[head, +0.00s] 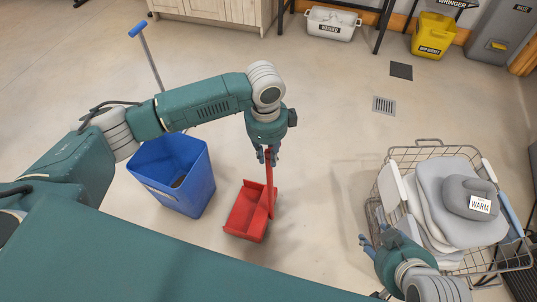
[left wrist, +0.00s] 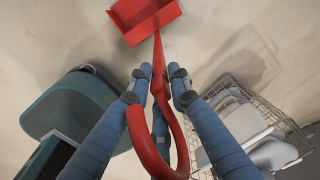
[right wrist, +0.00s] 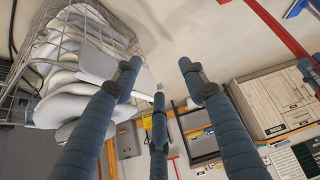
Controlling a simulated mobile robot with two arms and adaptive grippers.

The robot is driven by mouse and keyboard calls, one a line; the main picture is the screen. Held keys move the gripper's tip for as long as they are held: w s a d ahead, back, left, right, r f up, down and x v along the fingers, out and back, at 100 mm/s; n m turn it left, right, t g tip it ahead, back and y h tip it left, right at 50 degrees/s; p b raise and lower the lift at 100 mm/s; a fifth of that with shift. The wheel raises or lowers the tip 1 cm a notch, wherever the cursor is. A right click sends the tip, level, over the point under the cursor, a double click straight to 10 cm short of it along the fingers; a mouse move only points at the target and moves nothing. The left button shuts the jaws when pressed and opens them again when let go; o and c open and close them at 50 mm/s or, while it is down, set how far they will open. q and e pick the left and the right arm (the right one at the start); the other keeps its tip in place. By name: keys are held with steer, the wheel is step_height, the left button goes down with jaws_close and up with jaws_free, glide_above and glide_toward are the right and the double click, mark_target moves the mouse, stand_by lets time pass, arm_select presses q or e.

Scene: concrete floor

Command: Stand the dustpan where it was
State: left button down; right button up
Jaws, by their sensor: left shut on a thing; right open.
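The red dustpan (head: 247,211) with a long upright handle is near the middle of the head view, its pan low near the floor. I cannot tell whether the pan touches the floor. My left gripper (head: 268,155) is shut on the upper part of the handle. In the left wrist view, the fingers (left wrist: 160,85) close around the red handle, its loop end towards the camera and the pan (left wrist: 146,18) beyond. My right gripper (head: 372,243) is open and empty beside the wire basket; its spread fingers show in the right wrist view (right wrist: 160,75).
A blue bucket (head: 190,185) with a blue-ended handle (head: 138,29) stands left of the dustpan. A floor drain (head: 384,105), white bin (head: 332,24) and yellow mop bucket (head: 433,36) are farther back.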

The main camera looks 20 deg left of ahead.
arm_select(q)
steer(key=shift+f+b, duration=0.5)
steer(key=shift+b, duration=0.2)
steer(key=shift+f, duration=0.1)
arm_select(e)
steer(key=w+a+r+t+y, duration=0.1)
steer(key=w+a+r+t, duration=0.1)
steer(key=w+r+t, duration=0.2)
steer(key=shift+w+a+r, duration=0.35)
steer(key=shift+w+r, duration=0.45)
steer(key=shift+w, duration=0.95)
arm_select(q)
steer(key=shift+f, duration=0.3)
steer(key=c, duration=1.5)
jaws_free()
steer(key=r, duration=1.2)
steer(key=shift+s+a, duration=0.1)
steer(key=shift+s, duration=0.1)
steer(key=shift+a, duration=0.1)
arm_select(e)
steer(key=shift+s+f, duration=0.1)
